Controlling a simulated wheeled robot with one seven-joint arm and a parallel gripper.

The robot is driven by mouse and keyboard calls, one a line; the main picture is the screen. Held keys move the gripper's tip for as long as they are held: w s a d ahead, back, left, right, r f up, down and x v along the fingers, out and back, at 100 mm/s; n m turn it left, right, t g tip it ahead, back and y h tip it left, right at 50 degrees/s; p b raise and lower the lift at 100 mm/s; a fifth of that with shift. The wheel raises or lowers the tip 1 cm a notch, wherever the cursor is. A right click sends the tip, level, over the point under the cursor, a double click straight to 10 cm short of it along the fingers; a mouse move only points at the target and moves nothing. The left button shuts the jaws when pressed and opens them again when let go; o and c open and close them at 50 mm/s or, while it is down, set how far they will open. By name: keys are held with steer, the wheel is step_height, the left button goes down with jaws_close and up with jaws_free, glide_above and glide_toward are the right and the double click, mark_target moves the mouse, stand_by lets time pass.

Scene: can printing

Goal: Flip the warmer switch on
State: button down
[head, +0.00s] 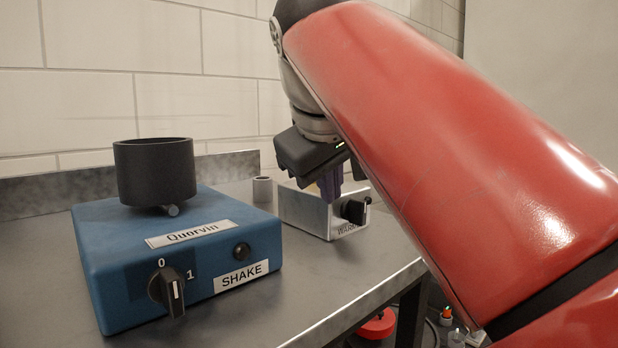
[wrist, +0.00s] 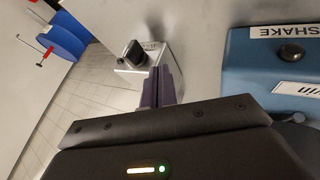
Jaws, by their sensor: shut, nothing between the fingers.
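The warmer (head: 308,213) is a small silver box on the steel bench, right of the blue shaker, with a label partly reading "WAR". Its black rotary switch (head: 354,210) is on the front face; the wrist view shows the switch (wrist: 135,53) beyond my fingers. My gripper (head: 331,188) has purple fingers, shut and empty, over or just beside the warmer's top. In the wrist view the shut fingers (wrist: 163,84) point toward the warmer (wrist: 150,62). My arm and the fingers hide part of the warmer, and I cannot tell whether they touch it.
The blue shaker (head: 115,240), labelled "Quorvin" and "SHAKE", carries a black cup (head: 154,172) and its own knob (head: 172,290) marked 0 and 1. A small grey cylinder (head: 262,190) stands behind. The bench's front edge (head: 370,298) is close to the warmer. A red object (head: 377,325) is below.

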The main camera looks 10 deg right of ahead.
mark_target(349, 219)
steer(key=b+x, duration=0.1)
steer(key=x, duration=0.3)
steer(key=shift+f, duration=0.2)
steer(key=w+d, duration=0.2)
steer(key=shift+d, duration=0.3)
steer(key=shift+w+d, duration=0.35)
steer(key=shift+d, duration=0.05)
steer(key=shift+r+p, duration=0.15)
steer(key=shift+p, duration=0.25)
